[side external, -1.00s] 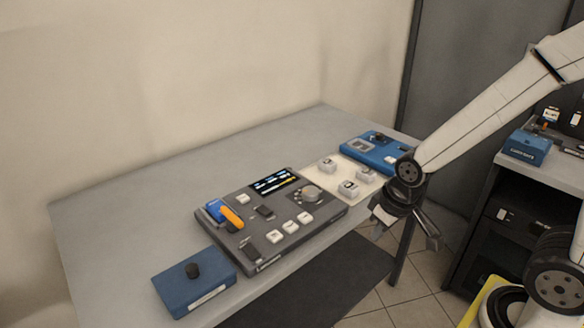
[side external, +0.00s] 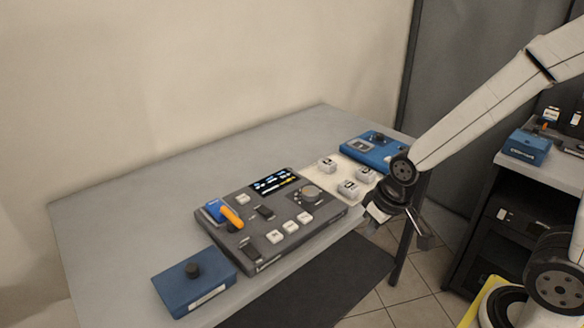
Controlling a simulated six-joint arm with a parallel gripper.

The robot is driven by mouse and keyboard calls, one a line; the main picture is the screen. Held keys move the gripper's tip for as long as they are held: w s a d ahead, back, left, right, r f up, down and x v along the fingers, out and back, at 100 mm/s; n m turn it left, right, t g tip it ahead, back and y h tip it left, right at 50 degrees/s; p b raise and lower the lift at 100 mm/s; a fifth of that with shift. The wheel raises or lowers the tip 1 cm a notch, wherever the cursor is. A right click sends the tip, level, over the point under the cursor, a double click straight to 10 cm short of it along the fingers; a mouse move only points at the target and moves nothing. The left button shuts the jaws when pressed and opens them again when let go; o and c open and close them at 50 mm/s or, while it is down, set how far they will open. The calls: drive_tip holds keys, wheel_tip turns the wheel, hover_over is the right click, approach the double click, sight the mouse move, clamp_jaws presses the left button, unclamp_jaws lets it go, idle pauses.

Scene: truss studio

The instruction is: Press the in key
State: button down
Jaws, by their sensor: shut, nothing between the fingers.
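The grey control console (side external: 225,240) lies on the table with a lit screen, a dial, an orange-handled lever and several white keys, among them a front row (side external: 290,227). A pale pad (side external: 338,198) to its right carries 3 white keys, one at its front (side external: 348,188). The key lettering is too small for me to tell which is the in key. My gripper (side external: 371,221) is shut and empty. It appears just right of the pad and console, near the table's front edge, apart from the keys.
A blue box with a black knob (side external: 195,284) sits at the near left of the table. Another blue device (side external: 376,150) stands at the far right end. The table (side external: 130,205) is clear behind the console. A dark shelf unit (side external: 500,215) stands at right.

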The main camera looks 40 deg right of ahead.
sight(271, 233)
drive_tip(key=w+a+m+t, duration=0.3)
drive_tip(key=w+a, duration=0.1)
drive_tip(key=w, duration=0.6)
drive_tip(key=w+a+m+t, duration=0.3)
drive_tip(key=w+a+m, duration=0.1)
drive_tip(key=w, duration=0.6)
drive_tip(key=shift+w+m+y, duration=0.3)
drive_tip(key=shift+w+y, duration=0.1)
drive_tip(key=shift+a+f, duration=0.1)
drive_tip(key=shift+f, duration=0.15)
drive_tip(key=shift+f, duration=4.25)
drive_tip(key=shift+f, duration=0.2)
drive_tip(key=shift+f, duration=0.25)
drive_tip(key=shift+f, duration=0.4)
drive_tip(key=shift+r, duration=0.85)
